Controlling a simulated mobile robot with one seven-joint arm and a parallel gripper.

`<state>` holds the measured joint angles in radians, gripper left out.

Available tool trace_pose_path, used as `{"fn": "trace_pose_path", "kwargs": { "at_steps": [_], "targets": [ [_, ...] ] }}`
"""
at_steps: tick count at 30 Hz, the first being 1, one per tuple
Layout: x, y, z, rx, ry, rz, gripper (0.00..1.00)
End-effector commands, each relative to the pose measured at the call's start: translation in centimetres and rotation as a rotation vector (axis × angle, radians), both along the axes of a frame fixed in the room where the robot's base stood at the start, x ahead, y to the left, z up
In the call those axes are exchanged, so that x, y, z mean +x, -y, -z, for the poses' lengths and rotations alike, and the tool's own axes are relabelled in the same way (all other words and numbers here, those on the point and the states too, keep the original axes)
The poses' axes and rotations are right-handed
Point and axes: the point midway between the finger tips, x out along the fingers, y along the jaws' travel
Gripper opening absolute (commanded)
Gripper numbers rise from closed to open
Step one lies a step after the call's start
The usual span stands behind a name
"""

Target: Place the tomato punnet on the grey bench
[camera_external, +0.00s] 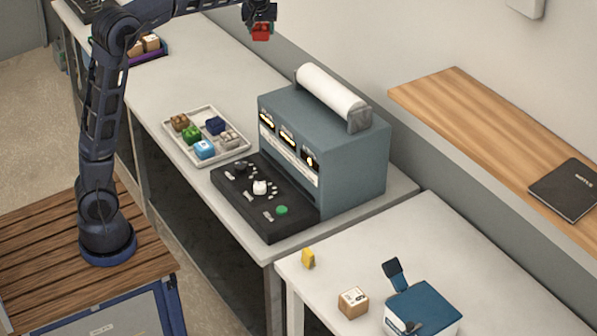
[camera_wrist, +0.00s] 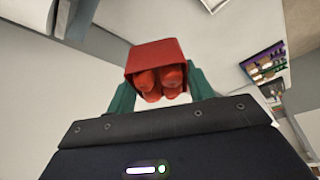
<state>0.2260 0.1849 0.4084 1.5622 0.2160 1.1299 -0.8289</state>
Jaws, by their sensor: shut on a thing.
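The tomato punnet (camera_wrist: 155,52) is a small red box with round red tomatoes showing at its open side. In the wrist view it sits between the green fingers of my gripper (camera_wrist: 158,88), which is shut on it. In the external view the red punnet (camera_external: 261,31) hangs below my gripper (camera_external: 260,22) at the top, raised above the far part of the bench. The long pale grey bench (camera_external: 185,85) runs from the upper left to the grey-blue machine.
A tray (camera_external: 243,150) of several small coloured blocks lies on the bench beside the grey-blue machine (camera_external: 350,165) and its black control panel (camera_external: 295,222). A purple crate (camera_external: 160,52) holds boxes farther back. A nearer table (camera_external: 480,265) carries a yellow item, a carton and a blue device.

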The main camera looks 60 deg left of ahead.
Motion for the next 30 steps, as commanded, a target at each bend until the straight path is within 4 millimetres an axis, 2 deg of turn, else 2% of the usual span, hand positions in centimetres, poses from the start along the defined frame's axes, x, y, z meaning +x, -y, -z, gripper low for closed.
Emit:
{"fn": "trace_pose_path", "kwargs": {
  "at_steps": [1,6,12,15,21,27,30],
  "targets": [
    [-0.4,-2.1,0.0,0.001,-0.001,-0.045,0.25],
    [-2.3,-8.7,-0.3,0.001,0.001,-0.201,0.25],
    [-5.2,-15.9,-0.5,0.002,-0.001,-0.38,0.25],
    [-6.6,-18.8,-0.7,0.002,0.0,-0.454,0.25],
    [-9.0,-22.8,-1.0,0.001,0.0,-0.563,0.25],
    [-11.2,-26.0,-1.2,0.0,0.0,-0.652,0.25],
    [-10.9,-25.6,1.2,-0.001,-0.004,-0.643,0.25]
  ]
}}
